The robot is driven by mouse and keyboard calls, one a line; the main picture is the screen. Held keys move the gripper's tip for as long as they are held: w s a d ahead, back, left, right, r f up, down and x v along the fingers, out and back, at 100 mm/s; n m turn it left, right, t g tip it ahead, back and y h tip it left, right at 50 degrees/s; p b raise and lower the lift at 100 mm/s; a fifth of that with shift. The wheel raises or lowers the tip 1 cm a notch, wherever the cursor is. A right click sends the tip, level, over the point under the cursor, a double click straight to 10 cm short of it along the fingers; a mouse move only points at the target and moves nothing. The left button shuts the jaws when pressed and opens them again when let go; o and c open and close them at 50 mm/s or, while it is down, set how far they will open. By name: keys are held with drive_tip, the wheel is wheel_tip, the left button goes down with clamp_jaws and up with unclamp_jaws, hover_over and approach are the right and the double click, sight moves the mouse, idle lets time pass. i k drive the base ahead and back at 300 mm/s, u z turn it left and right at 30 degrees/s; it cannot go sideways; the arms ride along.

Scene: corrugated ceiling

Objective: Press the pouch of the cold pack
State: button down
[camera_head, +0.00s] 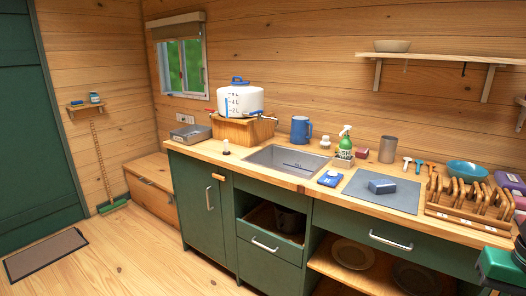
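A small flat blue packet with a pale patch (331,178) lies on the wooden counter, between the sink and the grey mat. It looks like the cold pack, but it is too small to make out its pouch. A blue-grey block (382,186) lies on the grey mat to its right. A green and black part at the right edge appears to belong to my arm. It is well to the right of the packet and apart from it. No gripper fingertips can be made out.
A wooden rack (468,212) stands at the right. Open floor (140,250) lies at the left.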

sight(331, 173)
drive_tip(key=z, duration=0.4)
drive_tip(key=i, duration=1.3)
drive_tip(key=u, duration=0.4)
